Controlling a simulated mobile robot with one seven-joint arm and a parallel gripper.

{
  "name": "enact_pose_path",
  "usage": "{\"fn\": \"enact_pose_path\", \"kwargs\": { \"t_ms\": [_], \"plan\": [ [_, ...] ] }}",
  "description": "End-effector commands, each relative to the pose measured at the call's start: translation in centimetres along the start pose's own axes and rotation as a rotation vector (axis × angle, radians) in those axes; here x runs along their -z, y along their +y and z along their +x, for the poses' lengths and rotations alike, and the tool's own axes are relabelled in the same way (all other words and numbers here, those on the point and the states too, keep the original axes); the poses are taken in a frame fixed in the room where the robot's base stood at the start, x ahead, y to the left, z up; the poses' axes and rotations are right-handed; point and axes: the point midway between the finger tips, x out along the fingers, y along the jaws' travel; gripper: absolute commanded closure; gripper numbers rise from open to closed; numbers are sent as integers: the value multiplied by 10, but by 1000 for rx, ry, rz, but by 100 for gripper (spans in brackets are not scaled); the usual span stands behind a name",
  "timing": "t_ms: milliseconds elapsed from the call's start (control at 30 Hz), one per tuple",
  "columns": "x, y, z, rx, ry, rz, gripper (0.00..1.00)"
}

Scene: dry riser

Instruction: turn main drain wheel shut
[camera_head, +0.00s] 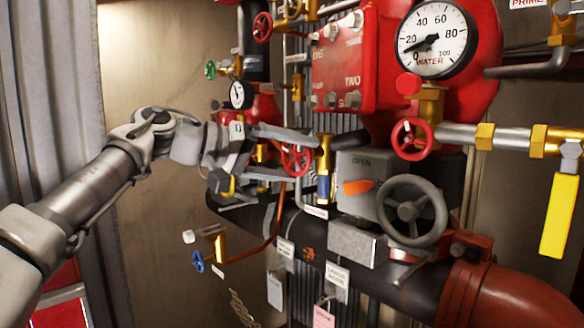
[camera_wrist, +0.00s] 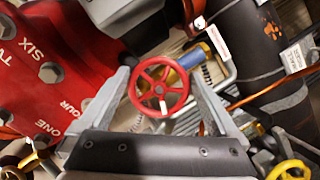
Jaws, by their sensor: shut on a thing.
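A small red handwheel (camera_head: 296,160) with spokes sits on a brass valve in the middle of the head view. It also shows between my fingers in the wrist view (camera_wrist: 162,87). My gripper (camera_head: 312,157) reaches in from the left, with one finger above and one below this wheel. In the wrist view my gripper (camera_wrist: 160,75) has a finger at each side of its rim, shut on it. No readable label marks it as the main drain wheel.
A water gauge (camera_head: 437,40) and red plate (camera_head: 343,62) are higher. A blue handwheel (camera_head: 198,261) is below my gripper.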

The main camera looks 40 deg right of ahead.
Motion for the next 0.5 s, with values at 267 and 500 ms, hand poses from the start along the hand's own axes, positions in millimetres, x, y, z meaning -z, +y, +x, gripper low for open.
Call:
{"fn": "enact_pose_path", "kwargs": {
  "t_ms": [267,500],
  "plan": [
    [0,-2,0,103,3,245,59],
    [1,-3,-1,191,5,456,59]
  ]
}}
